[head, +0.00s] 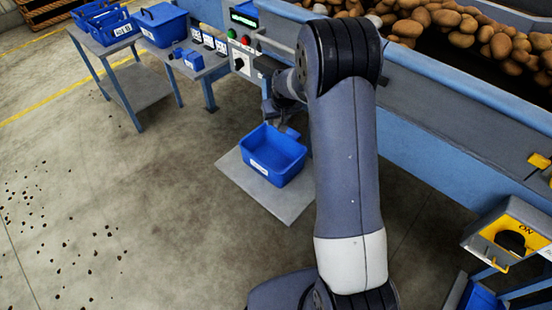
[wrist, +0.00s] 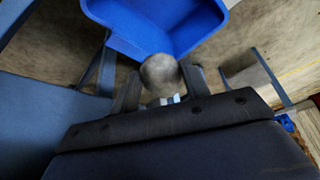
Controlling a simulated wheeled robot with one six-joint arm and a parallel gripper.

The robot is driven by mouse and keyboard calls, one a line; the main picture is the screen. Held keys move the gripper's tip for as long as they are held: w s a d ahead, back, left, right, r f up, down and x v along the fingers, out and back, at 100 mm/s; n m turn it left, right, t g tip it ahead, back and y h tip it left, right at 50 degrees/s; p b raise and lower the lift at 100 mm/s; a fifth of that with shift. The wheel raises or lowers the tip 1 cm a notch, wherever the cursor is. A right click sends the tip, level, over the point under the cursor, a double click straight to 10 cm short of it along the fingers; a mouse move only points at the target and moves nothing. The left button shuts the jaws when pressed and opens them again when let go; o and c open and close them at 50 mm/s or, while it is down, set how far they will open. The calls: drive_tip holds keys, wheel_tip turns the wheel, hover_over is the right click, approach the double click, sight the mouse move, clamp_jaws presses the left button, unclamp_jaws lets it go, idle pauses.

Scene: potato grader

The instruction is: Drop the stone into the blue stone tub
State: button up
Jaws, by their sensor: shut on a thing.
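The blue stone tub (head: 290,172) stands upright on a grey board on the floor, beside the grader. Its visible inside looks empty. My gripper (wrist: 162,80) is shut on a round grey stone (wrist: 160,70), held between its two fingers in the wrist view. The tub also shows in the wrist view (wrist: 112,30), just beyond the stone. In the head view my gripper (head: 278,112) is partly hidden by my arm, near the tub's far edge. The stone cannot be made out there.
The grader's control panel (head: 242,45) is behind the gripper, with potatoes (head: 465,30) on the belt at upper right. A small table (head: 110,40) with blue crates stands at upper left. A yellow-fronted box (head: 505,240) is at lower right. The floor left of the board is open.

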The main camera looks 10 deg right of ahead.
wheel_tip(320, 180, down, 4)
drive_tip(key=shift+f+b, duration=0.1)
drive_tip(key=shift+b, duration=0.95)
drive_tip(key=o, duration=1.1)
drive_tip(key=shift+o, duration=0.2)
drive_tip(key=p+v, duration=0.1)
drive_tip(key=v, duration=1)
drive_tip(key=shift+f, duration=0.15)
